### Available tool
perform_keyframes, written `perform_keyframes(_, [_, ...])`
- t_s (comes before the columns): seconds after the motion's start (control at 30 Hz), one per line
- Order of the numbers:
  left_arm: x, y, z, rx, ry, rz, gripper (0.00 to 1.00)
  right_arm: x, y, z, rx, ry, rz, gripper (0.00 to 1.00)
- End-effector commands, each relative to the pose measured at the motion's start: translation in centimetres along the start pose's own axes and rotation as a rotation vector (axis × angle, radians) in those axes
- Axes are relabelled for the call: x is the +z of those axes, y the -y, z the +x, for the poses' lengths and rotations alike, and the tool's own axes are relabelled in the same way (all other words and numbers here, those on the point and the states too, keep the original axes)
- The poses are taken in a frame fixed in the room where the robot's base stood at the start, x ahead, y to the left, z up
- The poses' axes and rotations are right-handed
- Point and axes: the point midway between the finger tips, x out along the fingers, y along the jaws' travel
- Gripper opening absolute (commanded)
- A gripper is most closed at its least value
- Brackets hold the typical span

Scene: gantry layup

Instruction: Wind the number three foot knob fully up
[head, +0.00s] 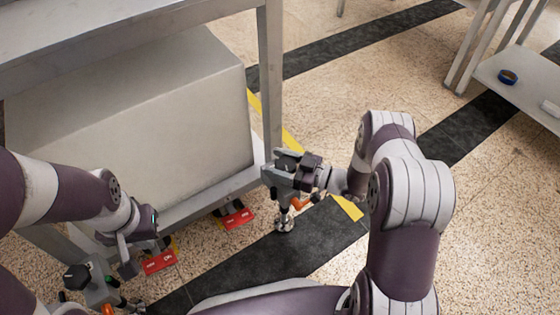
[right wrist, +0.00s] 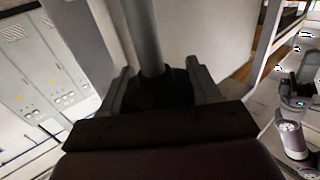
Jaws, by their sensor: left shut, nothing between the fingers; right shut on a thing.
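My right gripper (head: 286,163) is at the table's right front corner, above a foot bracket with an orange lever (head: 299,203) and a round metal foot (head: 284,224) near the floor. In the right wrist view the gripper (right wrist: 158,85) is shut on a dark knob (right wrist: 160,94), below a grey metal post (right wrist: 142,35). I cannot read a number on this knob. My left gripper (head: 130,262) is shut and empty, low at the left. Another foot bracket with a black knob (head: 77,277) is beside it, apart from the fingers as far as I can see.
A metal table frame (head: 270,70) stands around a large grey box (head: 130,110). Two red labelled tags (head: 160,262) (head: 236,219) are low by its front edge. A shelf with a blue tape roll (head: 508,77) is at the upper right.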

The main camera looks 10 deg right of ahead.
Motion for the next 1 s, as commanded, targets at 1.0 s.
perform_keyframes(1.0, [0.12,0.00,1.02,0.000,0.000,0.000,0.00,0.05,0.65,-0.12,-0.350,0.000,0.003,0.31])
